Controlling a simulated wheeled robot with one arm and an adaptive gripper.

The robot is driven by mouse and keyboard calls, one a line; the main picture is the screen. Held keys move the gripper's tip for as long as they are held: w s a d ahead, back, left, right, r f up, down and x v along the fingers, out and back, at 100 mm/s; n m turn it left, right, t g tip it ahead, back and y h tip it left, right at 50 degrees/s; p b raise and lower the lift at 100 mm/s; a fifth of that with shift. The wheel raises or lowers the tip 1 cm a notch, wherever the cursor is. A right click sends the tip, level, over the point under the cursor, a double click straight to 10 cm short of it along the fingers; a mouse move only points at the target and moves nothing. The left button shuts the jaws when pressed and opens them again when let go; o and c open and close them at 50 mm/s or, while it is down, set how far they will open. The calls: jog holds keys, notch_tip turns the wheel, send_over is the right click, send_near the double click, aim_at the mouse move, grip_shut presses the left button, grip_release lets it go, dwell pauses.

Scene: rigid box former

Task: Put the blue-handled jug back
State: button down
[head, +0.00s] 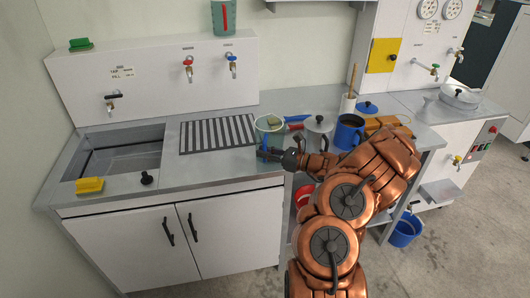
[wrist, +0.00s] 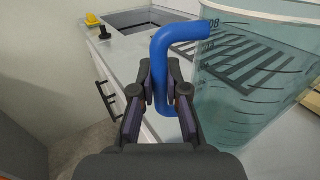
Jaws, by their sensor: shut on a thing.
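The blue-handled jug (head: 263,125) is a clear teal measuring vessel near the front edge of the counter, right of the striped drain grid (head: 218,134). In the wrist view the jug (wrist: 262,85) fills the right side, looks upright, and shows dark graduation marks. Its bent blue handle (wrist: 163,60) stands between my fingers. My gripper (head: 277,156) is shut on this handle (head: 265,143); it also shows in the wrist view (wrist: 162,105). The jug's base is partly hidden, so I cannot tell whether it touches the counter.
A sink (head: 122,156) with a yellow sponge (head: 89,185) and black plug (head: 147,178) is at left. A grey lid (head: 320,124), blue pot (head: 349,133) and blue lid (head: 368,107) crowd the right. A red-handled jug (head: 218,18) stands on the upper ledge.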

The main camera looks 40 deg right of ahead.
jog(key=shift+f, duration=0.2)
jog(key=c, duration=1.2)
grip_release()
